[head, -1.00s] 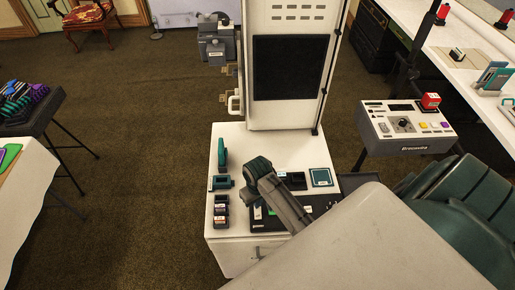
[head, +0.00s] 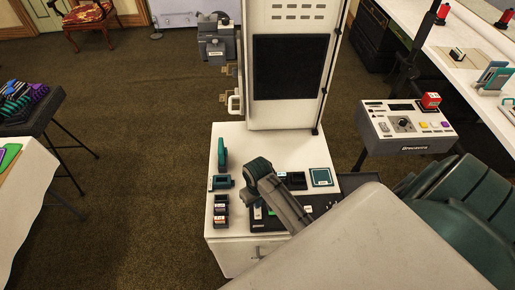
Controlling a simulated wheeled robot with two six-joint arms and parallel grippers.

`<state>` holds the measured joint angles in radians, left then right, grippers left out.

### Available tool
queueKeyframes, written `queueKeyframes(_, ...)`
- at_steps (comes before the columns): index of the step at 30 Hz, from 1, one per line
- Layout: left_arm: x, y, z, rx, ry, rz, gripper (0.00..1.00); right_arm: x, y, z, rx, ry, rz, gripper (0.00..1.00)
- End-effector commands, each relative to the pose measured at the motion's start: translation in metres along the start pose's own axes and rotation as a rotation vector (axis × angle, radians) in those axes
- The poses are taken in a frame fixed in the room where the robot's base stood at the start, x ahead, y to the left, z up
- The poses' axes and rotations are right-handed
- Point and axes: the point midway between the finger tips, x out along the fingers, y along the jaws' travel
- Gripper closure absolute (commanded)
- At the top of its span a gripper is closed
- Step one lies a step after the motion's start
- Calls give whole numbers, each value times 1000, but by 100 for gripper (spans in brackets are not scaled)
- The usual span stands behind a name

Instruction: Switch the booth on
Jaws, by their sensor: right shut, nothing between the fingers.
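The booth is a tall white cabinet (head: 287,17) with a dark screen (head: 290,67), standing at the back of a white counter (head: 228,245). A black panel (head: 259,226) with small light keys lies at the counter's front right, partly hidden by my right arm. My right gripper (head: 260,174), grey and teal, is over the counter beside the panel's back left part. It is shut and empty; I cannot tell whether it touches anything. A grey control box (head: 405,138) with a knob, coloured buttons and a red block (head: 430,101) stands to the right. My left gripper is out of view.
A teal tape dispenser-like item (head: 221,154), a teal holder (head: 221,182) and small dark boxes (head: 221,210) line the counter's left side. A teal-framed square (head: 321,177) lies at the right.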

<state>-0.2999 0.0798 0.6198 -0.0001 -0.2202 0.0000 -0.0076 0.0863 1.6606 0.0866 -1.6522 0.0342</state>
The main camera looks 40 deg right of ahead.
Motion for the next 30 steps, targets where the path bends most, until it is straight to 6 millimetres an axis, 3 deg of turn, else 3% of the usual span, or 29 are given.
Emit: queueKeyframes(30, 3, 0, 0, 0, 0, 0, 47, 12, 0, 0, 0, -1, 0, 100)
